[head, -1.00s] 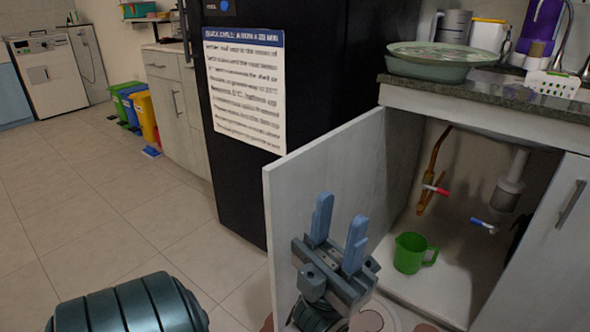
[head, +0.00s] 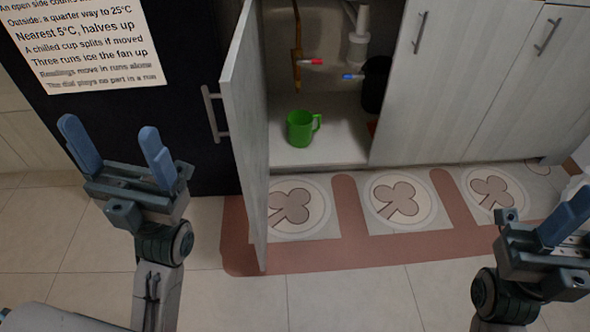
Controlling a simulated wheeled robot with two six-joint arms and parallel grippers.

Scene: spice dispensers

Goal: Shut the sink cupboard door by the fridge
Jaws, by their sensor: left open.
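The sink cupboard door (head: 250,140) by the black fridge (head: 130,120) stands wide open, seen nearly edge-on, swung out toward me. Its bar handle (head: 215,114) is on its outer face, on the fridge side. The cupboard interior (head: 335,147) is exposed. My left gripper (head: 120,150) is open and empty, left of the door and in front of the fridge, apart from the handle. My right gripper (head: 570,220) is at the lower right, partly cut off by the picture edge; one blue finger shows clearly, so its opening cannot be judged.
A green mug (head: 301,128) stands on the cupboard floor, below pipes with a red and a blue valve. A closed cupboard door (head: 455,80) is to the right. A patterned mat (head: 345,250) lies on the tiled floor beneath the open door.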

